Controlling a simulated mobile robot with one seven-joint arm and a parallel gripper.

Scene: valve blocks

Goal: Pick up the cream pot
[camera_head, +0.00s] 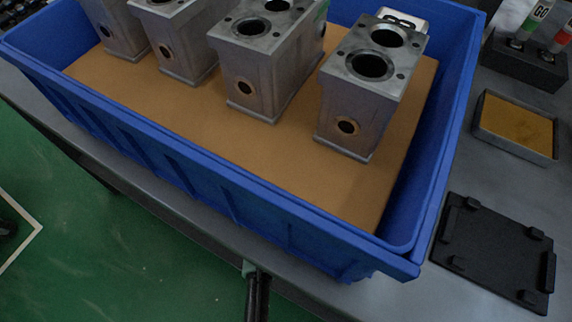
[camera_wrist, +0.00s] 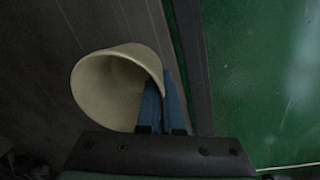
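The cream pot (camera_wrist: 105,88) shows in the wrist view, left of centre, with its round mouth turned toward the camera. My gripper (camera_wrist: 163,100) is at the pot's right side. One blue finger lies inside the mouth and the other lies outside, with the pot's thin wall between them. The fingers are close together and look shut on that wall. Whether the pot's base rests on the surface behind it is hidden. Neither the pot nor my fingers can be made out in the head view.
In the head view a blue crate (camera_head: 240,205) holds several grey metal valve blocks (camera_head: 352,100) on a tan base. To its right on the grey bench are a black plate (camera_head: 495,252) and a shallow tan-filled tray (camera_head: 553,150). Green floor (camera_wrist: 265,85) lies beyond the bench edge.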

